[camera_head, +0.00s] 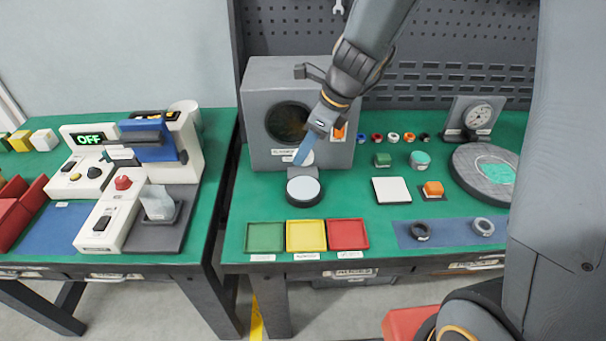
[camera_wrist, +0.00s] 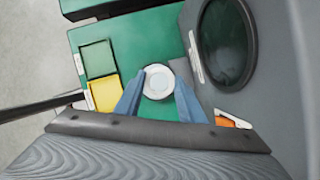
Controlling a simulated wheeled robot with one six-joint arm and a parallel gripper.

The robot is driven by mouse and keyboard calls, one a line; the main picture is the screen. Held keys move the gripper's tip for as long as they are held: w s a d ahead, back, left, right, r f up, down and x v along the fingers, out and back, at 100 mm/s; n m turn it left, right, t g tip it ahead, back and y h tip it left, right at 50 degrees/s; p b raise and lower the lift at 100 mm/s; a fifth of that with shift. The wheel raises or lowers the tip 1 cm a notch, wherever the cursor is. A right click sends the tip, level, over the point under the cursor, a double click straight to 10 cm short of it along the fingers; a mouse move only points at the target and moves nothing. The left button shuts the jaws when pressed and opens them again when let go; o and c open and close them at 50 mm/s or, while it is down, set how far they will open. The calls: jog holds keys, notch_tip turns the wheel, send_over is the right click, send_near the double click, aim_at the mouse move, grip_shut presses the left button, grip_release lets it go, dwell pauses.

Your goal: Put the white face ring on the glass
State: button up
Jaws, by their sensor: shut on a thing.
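My gripper (camera_wrist: 158,104) has blue fingers on either side of the white face ring (camera_wrist: 158,70) and is shut on it. In the head view my gripper (camera_head: 301,160) is above and behind the glass, and a white part of the ring (camera_head: 309,159) shows beside the finger. The glass (camera_head: 303,190) is a pale disc on a dark round stand (camera_head: 303,201) on the green bench. In the wrist view a pale disc shows through the ring, probably the glass. The exact gap between ring and glass cannot be told.
A grey chamber with a round dark window (camera_head: 287,122) stands close behind the stand. Green (camera_head: 265,237), yellow (camera_head: 306,236) and red (camera_head: 347,234) trays lie in front. A white square pad (camera_head: 391,190) lies to the right. A blue mat (camera_head: 450,233) holds two rings.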

notch_tip(320, 180, down, 9)
jog(key=shift+f+b, duration=0.1)
jog(key=shift+b, duration=0.6)
jog(key=shift+d, duration=0.1)
jog(key=shift+f, duration=0.15)
jog(key=o, duration=1.1)
jog(key=p+v, duration=0.1)
jog(key=v, duration=1.1)
jog(key=s+d+f+n+h, duration=0.1)
jog(key=s+d+n, duration=0.4)
jog(key=n, duration=0.6)
jog(key=s+d+f+n+g+h, duration=0.1)
jog(key=s+d+n+h, duration=0.2)
jog(key=s+d+n, duration=0.2)
jog(key=shift+s+n, duration=1.7)
jog(key=shift+n, duration=1.8)
